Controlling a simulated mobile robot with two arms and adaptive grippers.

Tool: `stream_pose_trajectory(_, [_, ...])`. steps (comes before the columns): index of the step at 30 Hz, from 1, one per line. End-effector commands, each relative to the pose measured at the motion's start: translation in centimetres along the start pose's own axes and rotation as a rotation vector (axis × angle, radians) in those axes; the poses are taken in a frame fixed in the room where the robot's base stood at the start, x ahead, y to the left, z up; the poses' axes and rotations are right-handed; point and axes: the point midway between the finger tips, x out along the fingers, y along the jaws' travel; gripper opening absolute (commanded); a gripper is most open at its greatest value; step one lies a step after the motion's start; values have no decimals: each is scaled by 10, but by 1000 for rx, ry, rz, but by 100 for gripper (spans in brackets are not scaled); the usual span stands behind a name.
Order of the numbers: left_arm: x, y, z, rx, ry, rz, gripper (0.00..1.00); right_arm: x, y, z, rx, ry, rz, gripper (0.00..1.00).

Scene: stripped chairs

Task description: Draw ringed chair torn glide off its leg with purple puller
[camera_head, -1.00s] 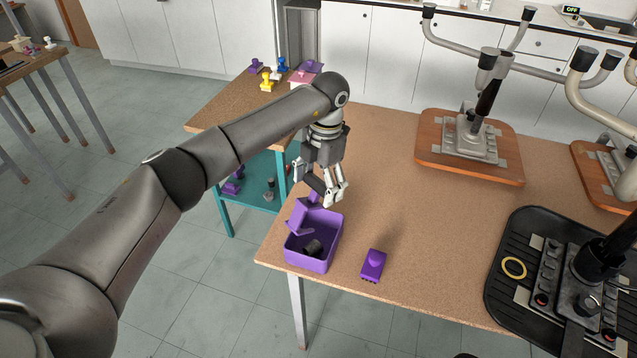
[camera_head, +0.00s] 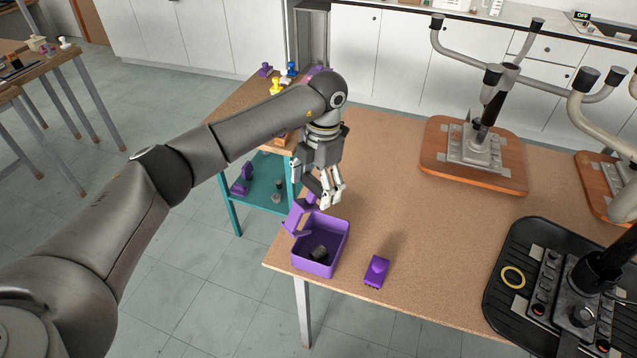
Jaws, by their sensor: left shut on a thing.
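My left gripper (camera_head: 327,196) is shut on a purple puller (camera_head: 298,216), held tilted at the near left of the table, over the left rim of an open purple bin (camera_head: 331,264). A dark glide (camera_head: 319,252) lies in the bin. A yellow ring (camera_head: 513,277) lies on a black tray (camera_head: 497,297) at the right, beside an upturned chair with a black post (camera_head: 606,262). That chair is cut off by the picture's edge, and its leg ends are out of view. My right gripper is not in view.
A purple block-like tool (camera_head: 376,271) lies right of the bin. Upturned chairs stand on wooden boards behind, one with a grey frame (camera_head: 507,80), one cream (camera_head: 625,205). A teal shelf (camera_head: 262,205) is at the left. The table's middle is clear.

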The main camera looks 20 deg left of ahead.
Motion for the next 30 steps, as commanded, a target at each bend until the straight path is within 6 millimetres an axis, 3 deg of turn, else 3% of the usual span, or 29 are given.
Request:
stream_pose_trajectory(11, [-1, 0, -2, 0, -5, 0, 13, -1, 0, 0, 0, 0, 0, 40])
stream_pose_trajectory(19, [-3, 0, -18, 1, -124, 2, 13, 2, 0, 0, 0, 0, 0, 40])
stream_pose_trajectory(30, [-4, 0, -39, 1, -316, 2, 13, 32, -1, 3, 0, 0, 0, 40])
